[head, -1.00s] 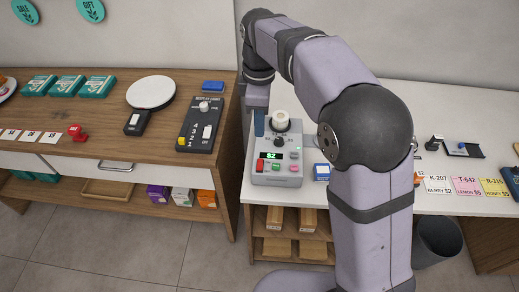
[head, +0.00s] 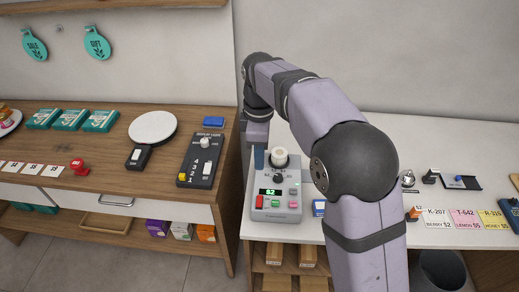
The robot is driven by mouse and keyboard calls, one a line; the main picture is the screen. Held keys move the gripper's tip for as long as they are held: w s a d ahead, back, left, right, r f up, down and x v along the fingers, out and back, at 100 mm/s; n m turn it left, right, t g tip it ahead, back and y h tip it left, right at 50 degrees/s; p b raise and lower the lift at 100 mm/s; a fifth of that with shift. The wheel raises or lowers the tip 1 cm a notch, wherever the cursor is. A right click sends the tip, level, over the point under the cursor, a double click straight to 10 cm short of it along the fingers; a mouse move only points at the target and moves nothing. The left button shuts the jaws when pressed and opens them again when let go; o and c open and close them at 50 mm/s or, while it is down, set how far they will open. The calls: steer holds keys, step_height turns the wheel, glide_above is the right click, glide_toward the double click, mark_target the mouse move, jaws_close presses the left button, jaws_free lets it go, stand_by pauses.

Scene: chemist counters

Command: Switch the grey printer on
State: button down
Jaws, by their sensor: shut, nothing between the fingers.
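The grey printer (head: 278,215) stands at the left end of the white counter. Its small display (head: 270,192) is lit with green characters. On its front are a red switch (head: 260,201), a green button and a pink button, with a dark knob above and a pale roll (head: 279,157) at the back. My gripper (head: 259,160) points down at the printer's back left corner, beside the roll, and is shut and empty. Whether its tips touch the printer I cannot tell.
A black control panel (head: 202,160) with a knob and switches lies on the wooden counter to the left. A blue block (head: 214,123) is behind it. Price cards (head: 465,219) lie at the right. My arm hides the middle of the white counter.

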steer(key=shift+r, duration=0.15)
step_height(320, 180, up, 13)
steer(key=w+p, duration=0.2)
steer(key=p, duration=0.2)
steer(key=shift+w+r, duration=0.2)
stand_by(0.3)
stand_by(0.5)
